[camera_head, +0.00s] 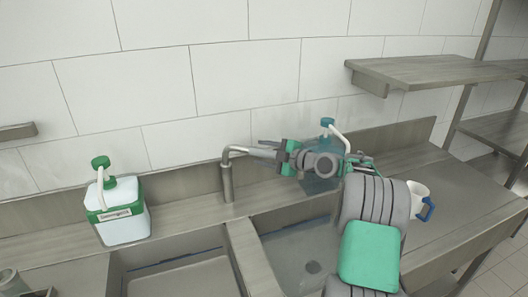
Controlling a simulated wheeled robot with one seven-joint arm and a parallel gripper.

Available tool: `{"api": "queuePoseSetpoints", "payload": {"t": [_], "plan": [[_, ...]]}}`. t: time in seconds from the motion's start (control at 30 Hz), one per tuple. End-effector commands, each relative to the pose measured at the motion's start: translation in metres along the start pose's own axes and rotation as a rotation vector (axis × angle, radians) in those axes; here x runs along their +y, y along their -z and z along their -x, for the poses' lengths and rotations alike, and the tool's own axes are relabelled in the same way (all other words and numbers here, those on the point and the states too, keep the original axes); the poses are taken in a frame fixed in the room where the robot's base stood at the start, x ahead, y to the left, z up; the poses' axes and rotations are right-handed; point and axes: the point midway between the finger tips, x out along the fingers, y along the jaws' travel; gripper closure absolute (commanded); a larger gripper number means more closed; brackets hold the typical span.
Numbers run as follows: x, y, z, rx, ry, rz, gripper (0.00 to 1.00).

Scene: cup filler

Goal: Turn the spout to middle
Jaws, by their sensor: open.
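The metal faucet (227,182) stands at the back of the sink, behind the divider between the two basins. Its spout (239,150) curves from the top of the upright pipe and points right, toward the right basin side. My gripper (263,148) reaches in from the right, with its open fingers at the far end of the spout. The fingers overlap the spout's end in the picture, so I cannot tell whether they touch it. The spout's tip is partly hidden by my gripper.
The left basin (180,277) and right basin (287,252) lie in front. A white and green dispenser bottle (122,228) stands on the left ledge. A blue pump bottle (326,123) is behind my gripper. A white mug (416,193) with a blue handle stands right. A shelf (430,70) hangs upper right.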

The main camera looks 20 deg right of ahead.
Motion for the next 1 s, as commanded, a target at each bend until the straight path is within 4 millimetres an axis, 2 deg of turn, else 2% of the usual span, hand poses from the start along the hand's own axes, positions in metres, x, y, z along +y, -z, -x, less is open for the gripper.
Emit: {"api": "queuePoseSetpoints", "payload": {"t": [0.13, 0.73, 1.0], "plan": [[-0.0003, -0.0007, 0.0006, -0.001, 0.0, -0.001, 0.51], [-0.0003, -0.0008, 0.0012, -0.001, 0.0, -0.001, 1.0], [-0.0004, -0.0008, 0.0012, -0.001, 0.0, -0.001, 1.0]]}}
